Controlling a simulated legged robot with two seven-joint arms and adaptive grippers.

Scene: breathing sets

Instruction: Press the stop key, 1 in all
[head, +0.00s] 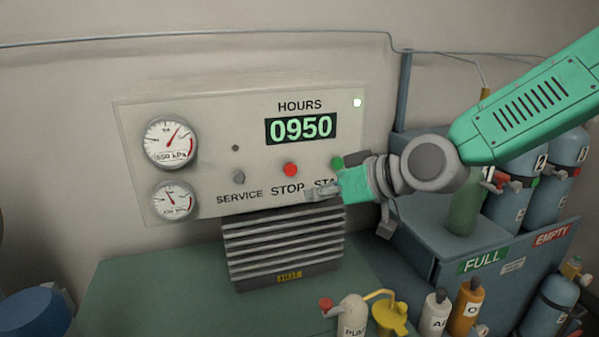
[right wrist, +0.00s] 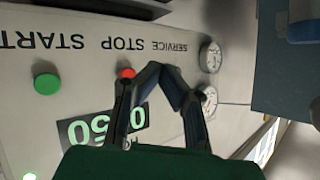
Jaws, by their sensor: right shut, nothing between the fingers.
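The red stop key (head: 291,169) is on the pale panel above the word STOP, between the grey service key (head: 238,178) and the green start key (head: 337,162). It also shows in the right wrist view (right wrist: 127,73), close beside my fingers and partly covered by one. My right gripper (head: 316,192) is shut and empty, in front of the panel, to the lower right of the stop key in the head view and over part of the START label. I cannot tell whether its tips touch the panel. My left gripper is not in view.
The panel (head: 210,120) has two gauges and an HOURS display (head: 300,128) reading 0950, with a lit lamp (head: 357,102). A ribbed block marked HOT (head: 284,245) sits below.

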